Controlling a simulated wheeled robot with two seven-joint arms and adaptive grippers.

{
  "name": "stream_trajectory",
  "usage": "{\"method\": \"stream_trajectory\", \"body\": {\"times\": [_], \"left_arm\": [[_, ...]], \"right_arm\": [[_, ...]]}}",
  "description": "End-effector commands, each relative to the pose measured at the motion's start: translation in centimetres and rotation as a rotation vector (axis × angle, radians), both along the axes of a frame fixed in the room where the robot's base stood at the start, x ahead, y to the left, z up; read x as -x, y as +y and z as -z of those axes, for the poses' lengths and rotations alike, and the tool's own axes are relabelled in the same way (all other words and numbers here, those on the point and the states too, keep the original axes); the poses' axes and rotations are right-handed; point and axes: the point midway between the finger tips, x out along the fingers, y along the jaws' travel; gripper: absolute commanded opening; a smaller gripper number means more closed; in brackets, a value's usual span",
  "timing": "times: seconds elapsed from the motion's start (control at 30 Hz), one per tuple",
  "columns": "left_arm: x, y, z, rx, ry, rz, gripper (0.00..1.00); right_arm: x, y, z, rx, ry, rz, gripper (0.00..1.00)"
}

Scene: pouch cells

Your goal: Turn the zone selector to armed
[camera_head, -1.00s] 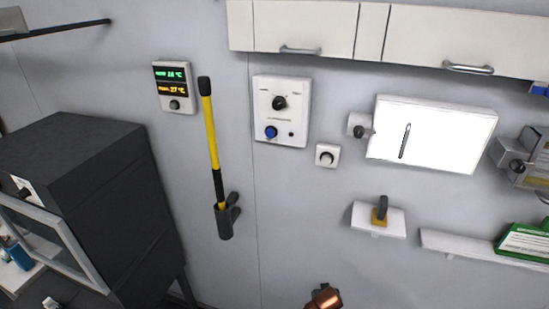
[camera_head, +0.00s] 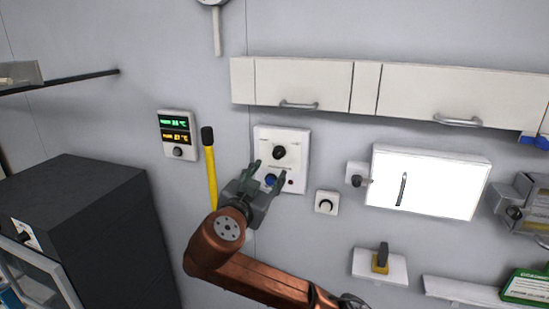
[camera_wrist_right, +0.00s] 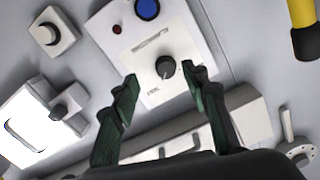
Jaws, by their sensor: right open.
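The zone selector seems to be the black knob (camera_head: 279,152) on the white wall panel (camera_head: 302,143); its labels are too small to read. In the right wrist view the knob (camera_wrist_right: 166,67) shows between the fingers, farther off, with a pale mark on its face. My right gripper (camera_head: 268,173) is open and empty, in front of the panel's lower part and just below the knob in the head view. Its green fingers also show in the right wrist view (camera_wrist_right: 160,85). My left gripper is not in view.
A yellow-handled tool (camera_head: 210,170) hangs left of the panel. A temperature display (camera_head: 178,134) is farther left. A small box with a knob (camera_head: 326,202) and a bright white panel (camera_head: 430,182) are to the right. Cabinets (camera_head: 305,85) hang above.

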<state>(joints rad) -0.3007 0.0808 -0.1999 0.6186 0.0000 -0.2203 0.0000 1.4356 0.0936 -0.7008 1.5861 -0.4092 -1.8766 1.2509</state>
Motion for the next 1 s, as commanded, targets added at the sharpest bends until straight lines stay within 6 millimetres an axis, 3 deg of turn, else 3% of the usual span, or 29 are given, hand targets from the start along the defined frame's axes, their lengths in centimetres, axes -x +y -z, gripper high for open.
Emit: {"method": "stream_trajectory", "body": {"times": [0.17,0.6,1.0], "left_arm": [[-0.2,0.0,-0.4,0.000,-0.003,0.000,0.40],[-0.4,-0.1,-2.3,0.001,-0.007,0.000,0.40],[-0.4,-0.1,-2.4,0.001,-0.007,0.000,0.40]], "right_arm": [[0.0,0.1,-1.6,-0.010,-0.032,0.010,0.42],[-5.9,-1.8,-1.7,-0.009,-0.031,0.009,0.42],[-6.7,-2.0,-1.4,-0.011,-0.030,0.006,0.42]]}}
